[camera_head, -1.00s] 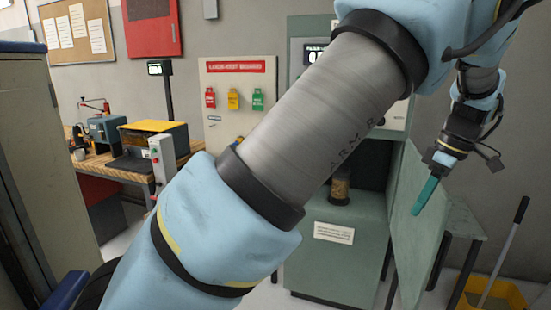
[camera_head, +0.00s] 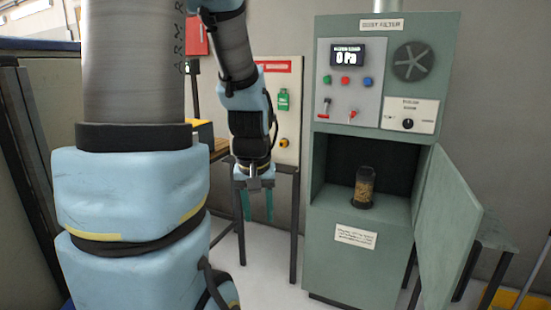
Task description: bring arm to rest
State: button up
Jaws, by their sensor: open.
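My gripper (camera_head: 257,205) hangs pointing down in the middle of the head view, left of the green dust filter cabinet (camera_head: 355,273). Its two teal fingers are apart with nothing between them. It is clear of the cabinet. My arm fills the left of the view and folds over at the top. The cabinet's lower door (camera_head: 450,225) stands open to the right. A clear jar with brown grains (camera_head: 364,187) stands upright inside the open compartment.
The cabinet has a display reading 0 Pa (camera_head: 348,55), buttons and a knob. A lockout board (camera_head: 287,120) and a table are behind my gripper. A yellow bucket (camera_head: 505,298) is at the lower right. Floor is clear between my arm and the cabinet.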

jog(key=s+a+f+b, duration=0.1)
jog(key=s+f+b, duration=0.1)
jog(key=f+b, duration=0.3)
jog(key=s+a+f+m+b, duration=0.1)
jog(key=s+a+f+b, duration=0.1)
jog(key=f+b, duration=0.3)
jog(key=shift+f+g, duration=0.3)
jog(key=shift+f, duration=0.4)
